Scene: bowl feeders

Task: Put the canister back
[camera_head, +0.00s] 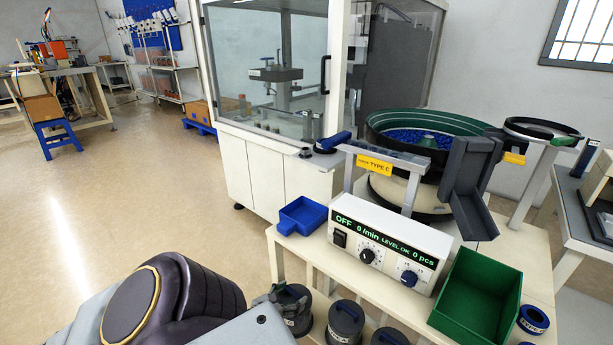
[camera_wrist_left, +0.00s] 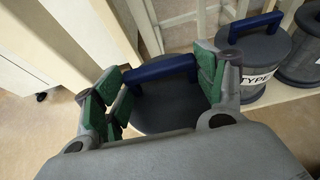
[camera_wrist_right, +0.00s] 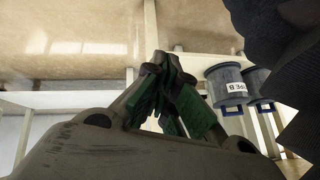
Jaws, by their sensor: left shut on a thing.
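The canister (camera_wrist_left: 165,105) is dark grey with a blue bar handle (camera_wrist_left: 160,68). My left gripper (camera_wrist_left: 168,80) is shut on this handle, with green pads at its two ends. In the head view the canister (camera_head: 296,320) is partly hidden by my left gripper (camera_head: 276,297) and stands at the left end of the row on the lower shelf. I cannot tell whether it rests on the shelf or hangs just above. My right gripper (camera_wrist_right: 168,72) shows only in the right wrist view, fingertips together, with nothing seen between them.
More canisters (camera_head: 345,322) stand to its right; one in the left wrist view (camera_wrist_left: 262,70) reads TYPE. Above are a control box (camera_head: 388,240), a blue tray (camera_head: 302,215), a green bin (camera_head: 478,295) and the bowl feeder (camera_head: 430,125).

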